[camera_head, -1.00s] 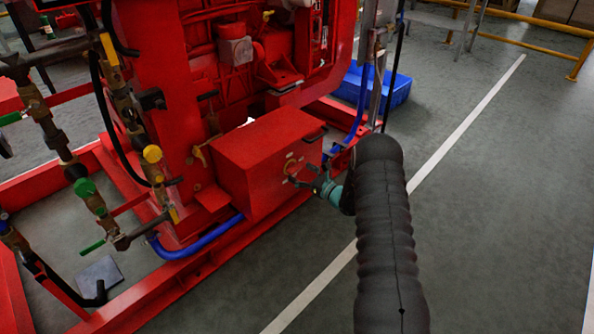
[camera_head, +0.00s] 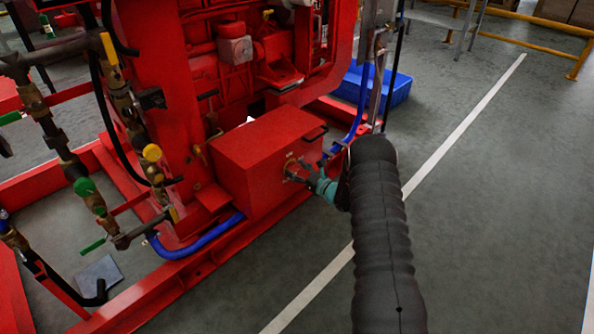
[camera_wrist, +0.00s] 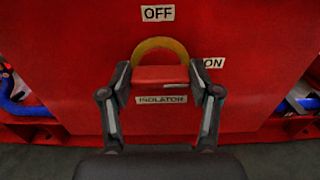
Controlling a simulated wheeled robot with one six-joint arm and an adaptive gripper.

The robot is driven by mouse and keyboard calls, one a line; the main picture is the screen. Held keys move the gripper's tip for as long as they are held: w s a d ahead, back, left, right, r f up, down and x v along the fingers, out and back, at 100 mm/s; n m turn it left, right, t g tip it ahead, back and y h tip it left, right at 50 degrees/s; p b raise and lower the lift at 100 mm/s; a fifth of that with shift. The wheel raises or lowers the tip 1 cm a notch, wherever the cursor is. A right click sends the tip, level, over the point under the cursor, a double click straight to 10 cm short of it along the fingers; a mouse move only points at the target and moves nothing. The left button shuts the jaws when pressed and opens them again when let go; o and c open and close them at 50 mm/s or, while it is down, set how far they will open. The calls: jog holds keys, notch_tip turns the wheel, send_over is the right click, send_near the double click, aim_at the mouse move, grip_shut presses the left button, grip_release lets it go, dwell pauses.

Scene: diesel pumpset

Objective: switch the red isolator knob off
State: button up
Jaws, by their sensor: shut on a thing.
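The red isolator knob (camera_wrist: 160,75) is on the front of the red box (camera_head: 250,160), in front of a yellow ring (camera_wrist: 160,46). In the wrist view its bar lies level, with one end toward the ON label (camera_wrist: 213,63). The OFF label (camera_wrist: 157,13) is above the ring, and the ISOLATOR label (camera_wrist: 161,100) is below the knob. My gripper (camera_wrist: 160,76) is shut on the knob, one finger at each end of the bar.
A black handle (camera_head: 315,133) is near the box's top right edge. A blue hose (camera_head: 200,245) runs low at its left, and pipes with valves (camera_head: 85,187) stand further left. A blue crate (camera_head: 385,90) is behind. The grey floor (camera_head: 480,200) to the right is clear.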

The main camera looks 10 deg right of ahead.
jog(key=shift+f+n+b, duration=0.1)
jog(key=shift+n+b, duration=0.2)
jog(key=shift+b, duration=0.2)
jog(key=n+b, duration=0.1)
jog(key=b, duration=0.1)
jog(key=n+b, duration=0.1)
jog(key=b, duration=0.1)
jog(key=n+b, duration=0.1)
jog(key=b, duration=0.1)
jog(key=shift+f+n, duration=0.25)
jog(key=shift+n, duration=0.15)
jog(key=n+b, duration=0.3)
jog(key=b, duration=0.1)
jog(key=shift+a+r+n, duration=0.1)
jog(key=shift+r+n, duration=0.05)
jog(key=shift+n, duration=0.15)
jog(key=n+b, duration=0.1)
jog(key=n, duration=0.3)
jog(key=shift+s+r, duration=0.1)
jog(key=shift+r, duration=0.05)
jog(key=n, duration=0.5)
jog(key=shift+n, duration=0.3)
jog(key=o, duration=1.1)
jog(key=shift+a, duration=0.1)
jog(key=shift+o, duration=0.2)
